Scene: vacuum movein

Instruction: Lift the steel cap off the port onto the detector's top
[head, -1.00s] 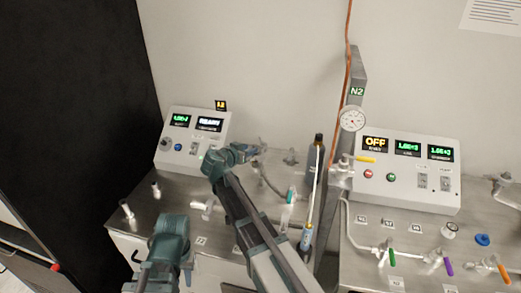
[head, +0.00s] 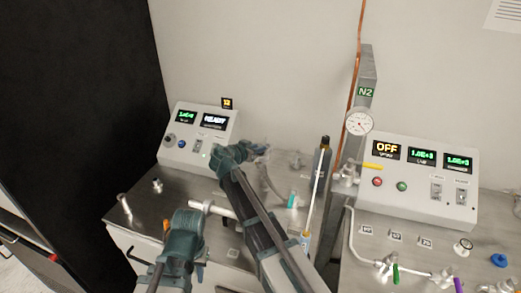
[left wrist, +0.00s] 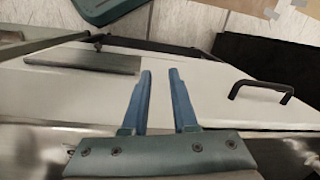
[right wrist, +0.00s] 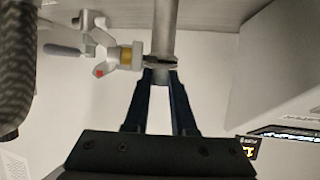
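The detector (head: 199,137) is the pale box at the back left, with lit displays and a flat top. My right gripper (right wrist: 161,78) reaches in beside it at the back of the left bench. In the right wrist view, which is upside down, its fingertips sit on both sides of the steel cap (right wrist: 161,76) at the end of the vertical port pipe (right wrist: 163,28), by a clamp ring (right wrist: 160,62); they look closed on it. In the head view my gripper hides the cap. My left gripper (left wrist: 161,76) is open and empty, above the bench's front side.
A valve (right wrist: 108,52) branches off beside the port. A dark-topped rod (head: 319,185) stands right of my right arm. Short steel posts (head: 123,203) stand on the left bench (head: 148,215). A second control box (head: 418,180) and coloured valves are at right. A handle (left wrist: 260,90) juts from the bench front.

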